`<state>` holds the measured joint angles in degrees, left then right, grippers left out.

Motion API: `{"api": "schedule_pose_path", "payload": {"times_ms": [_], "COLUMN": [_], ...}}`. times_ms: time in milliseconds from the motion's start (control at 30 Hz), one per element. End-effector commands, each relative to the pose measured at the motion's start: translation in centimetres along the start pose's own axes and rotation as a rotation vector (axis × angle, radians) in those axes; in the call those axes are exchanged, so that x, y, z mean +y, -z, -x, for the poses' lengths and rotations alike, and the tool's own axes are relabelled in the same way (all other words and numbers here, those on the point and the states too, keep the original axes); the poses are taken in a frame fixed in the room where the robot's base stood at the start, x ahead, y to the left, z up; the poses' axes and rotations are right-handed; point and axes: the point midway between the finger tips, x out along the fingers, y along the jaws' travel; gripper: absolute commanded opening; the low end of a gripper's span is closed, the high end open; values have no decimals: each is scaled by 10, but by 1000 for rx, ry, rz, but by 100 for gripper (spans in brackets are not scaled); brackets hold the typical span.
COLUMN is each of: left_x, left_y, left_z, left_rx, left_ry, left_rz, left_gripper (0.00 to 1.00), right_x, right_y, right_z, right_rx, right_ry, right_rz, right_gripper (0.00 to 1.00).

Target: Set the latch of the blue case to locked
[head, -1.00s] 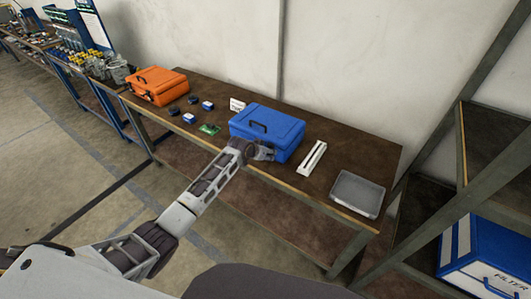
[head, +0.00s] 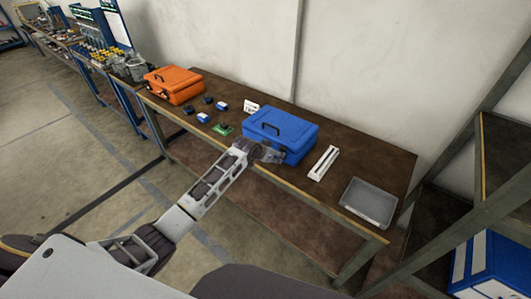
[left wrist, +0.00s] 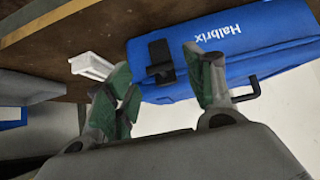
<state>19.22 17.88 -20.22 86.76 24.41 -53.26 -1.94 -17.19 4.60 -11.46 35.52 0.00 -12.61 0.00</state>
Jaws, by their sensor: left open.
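The blue case (head: 285,127) sits closed on the brown workbench, its dark handle on top in the head view. In the left wrist view, the blue case (left wrist: 225,50) fills the upper right with white "Halbrix" lettering. Its black latch (left wrist: 160,60) shows on the case's edge, and a black handle (left wrist: 247,90) is to the right. My left gripper (head: 276,154) is at the front side of the case. In the wrist view, my left gripper (left wrist: 160,80) is open, with the latch seen between its green-padded fingers. Contact and latch setting cannot be told. My right gripper is out of view.
On the workbench (head: 370,165), a white rail-like part (head: 323,163) and a grey tray (head: 368,203) lie right of the case. Left are a green board (head: 222,129), several small blue and black parts, a white card (head: 251,107) and an orange case (head: 173,85). A shelf stands at right.

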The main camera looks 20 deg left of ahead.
Motion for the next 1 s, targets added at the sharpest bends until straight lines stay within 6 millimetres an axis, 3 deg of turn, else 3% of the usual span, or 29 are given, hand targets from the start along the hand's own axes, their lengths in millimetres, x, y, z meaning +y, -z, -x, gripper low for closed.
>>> {"api": "schedule_pose_path", "payload": {"times_ms": [700, 1000], "left_x": [0, 0], "left_y": [0, 0], "left_z": [63, 76], "left_rx": [-1, -1], "left_ry": [1, 0], "left_rz": [-1, -1], "left_gripper": [54, 54], "right_x": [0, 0], "right_y": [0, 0], "right_z": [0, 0], "right_rx": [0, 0], "right_ry": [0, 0], "right_rz": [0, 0], "right_gripper": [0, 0]}}
